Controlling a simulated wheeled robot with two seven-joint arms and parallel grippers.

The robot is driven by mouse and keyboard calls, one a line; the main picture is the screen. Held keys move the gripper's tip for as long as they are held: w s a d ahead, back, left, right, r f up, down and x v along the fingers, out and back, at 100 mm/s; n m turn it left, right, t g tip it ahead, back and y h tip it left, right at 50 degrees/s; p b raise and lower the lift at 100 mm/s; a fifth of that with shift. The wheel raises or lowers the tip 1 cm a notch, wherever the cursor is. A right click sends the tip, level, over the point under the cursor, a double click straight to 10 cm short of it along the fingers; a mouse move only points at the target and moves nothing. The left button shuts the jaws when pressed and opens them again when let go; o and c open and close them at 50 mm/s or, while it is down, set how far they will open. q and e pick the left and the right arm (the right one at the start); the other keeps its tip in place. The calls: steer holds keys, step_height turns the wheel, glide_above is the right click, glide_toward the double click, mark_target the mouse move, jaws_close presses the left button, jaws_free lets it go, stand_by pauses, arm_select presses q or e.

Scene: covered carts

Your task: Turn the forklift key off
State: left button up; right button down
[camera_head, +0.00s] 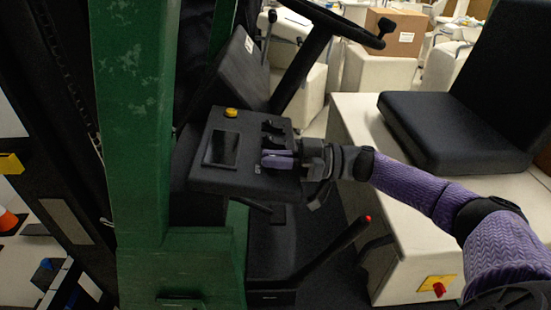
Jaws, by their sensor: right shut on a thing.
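The forklift's dark control panel (217,174) is left of centre, with a small dark screen and a yellow button (231,112). My right gripper (281,157) reaches in from the right, with its fingers at the panel's right side. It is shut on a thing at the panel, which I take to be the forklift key. The key is hidden by the fingers, so its turn angle cannot be told. My left gripper is not in view.
A green mast post (130,120) stands left of the panel. The steering wheel (330,22) is above, and a red-tipped lever (335,248) is below. The black seat (455,130) is on the right. Boxes and pale covered carts stand behind.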

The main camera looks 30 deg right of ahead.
steer(key=c, duration=0.7)
jaws_free()
steer(key=shift+s+d+f, duration=0.15)
steer(key=shift+d, duration=0.15)
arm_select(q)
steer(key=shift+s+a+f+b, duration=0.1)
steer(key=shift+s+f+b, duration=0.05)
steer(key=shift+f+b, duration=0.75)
arm_select(e)
steer(key=v, duration=0.9)
steer(key=shift+d, duration=0.1)
